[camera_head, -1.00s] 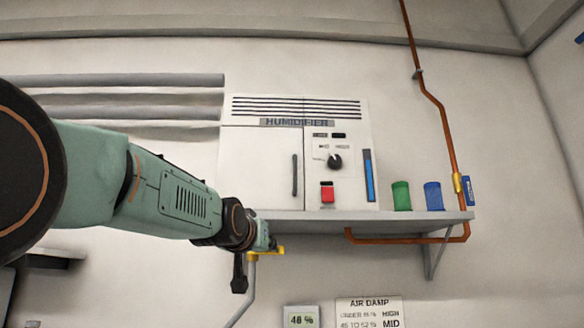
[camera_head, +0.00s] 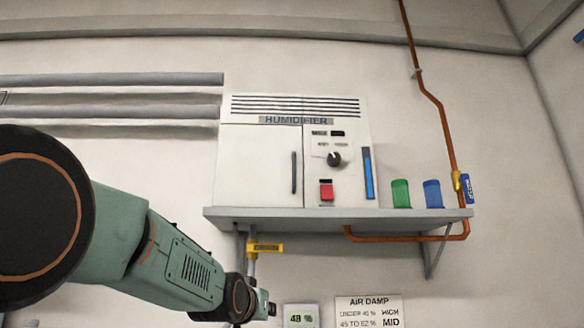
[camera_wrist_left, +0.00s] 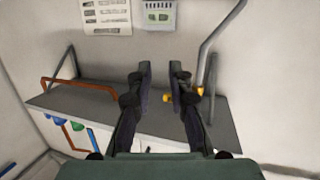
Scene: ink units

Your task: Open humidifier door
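The white humidifier (camera_head: 250,104) stands on a wall shelf. Its door (camera_head: 255,170) is the plain panel on the left, shut, with a dark upright handle (camera_head: 294,172) near its right edge. To the right of the door are a dark knob (camera_head: 334,159), a red switch (camera_head: 326,190) and a blue level strip (camera_head: 368,174). My left arm reaches in from the lower left in the head view, its end below the shelf, clear of the door. In the left wrist view my left gripper (camera_wrist_left: 162,76) has its two fingers apart with nothing between them. My right gripper is not in view.
The grey shelf (camera_head: 390,218) juts out below the humidifier. A green cup (camera_head: 401,194) and a blue cup (camera_head: 433,195) stand on it at right. A copper pipe (camera_head: 443,125) runs up the wall.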

